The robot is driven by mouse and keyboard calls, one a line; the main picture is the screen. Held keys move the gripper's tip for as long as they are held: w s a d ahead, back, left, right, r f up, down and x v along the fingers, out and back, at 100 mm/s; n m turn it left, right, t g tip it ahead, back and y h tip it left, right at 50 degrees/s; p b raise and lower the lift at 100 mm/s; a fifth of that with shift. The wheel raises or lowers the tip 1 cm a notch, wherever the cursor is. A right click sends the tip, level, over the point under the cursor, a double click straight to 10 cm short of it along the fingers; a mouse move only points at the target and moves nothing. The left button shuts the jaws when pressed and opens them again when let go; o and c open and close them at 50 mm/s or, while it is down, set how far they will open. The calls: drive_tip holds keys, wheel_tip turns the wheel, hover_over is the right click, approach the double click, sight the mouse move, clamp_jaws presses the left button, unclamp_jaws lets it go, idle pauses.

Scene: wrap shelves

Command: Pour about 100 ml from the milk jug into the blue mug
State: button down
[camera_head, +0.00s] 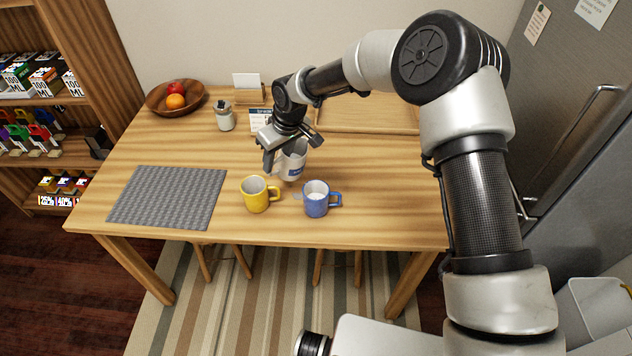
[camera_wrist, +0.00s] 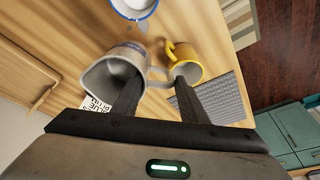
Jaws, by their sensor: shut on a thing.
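The milk jug (camera_head: 291,163), pale grey with a blue label, is held above the table just behind the mugs. It also shows in the wrist view (camera_wrist: 126,57), looking somewhat tilted. My gripper (camera_head: 272,158) is shut on it, with the fingers (camera_wrist: 155,85) at its handle side. The blue mug (camera_head: 316,203) stands upright in front and right of the jug, with whitish content inside. Its rim shows at the top of the wrist view (camera_wrist: 152,11). Small pale marks show between jug and blue mug; I cannot tell whether they are drops or a spill.
A yellow mug (camera_head: 256,198) stands close to the left of the blue mug. A grey woven mat (camera_head: 168,196) lies at the left. A fruit bowl (camera_head: 157,108), a small jar (camera_head: 225,120) and a card (camera_head: 260,122) stand at the back. The table right of the blue mug is clear.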

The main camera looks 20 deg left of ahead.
drive_tip(key=shift+w+a+r+g+h+p, duration=0.25)
drive_tip(key=shift+w+a+g+h+p, duration=0.1)
drive_tip(key=shift+a+h+p, duration=0.3)
drive_tip(key=shift+w+a+r+g+h+p, duration=0.25)
drive_tip(key=shift+w+a+g+h+p, duration=0.1)
drive_tip(key=shift+a+h+p, duration=0.25)
drive_tip(key=shift+a+h, duration=0.25)
idle(1.6)
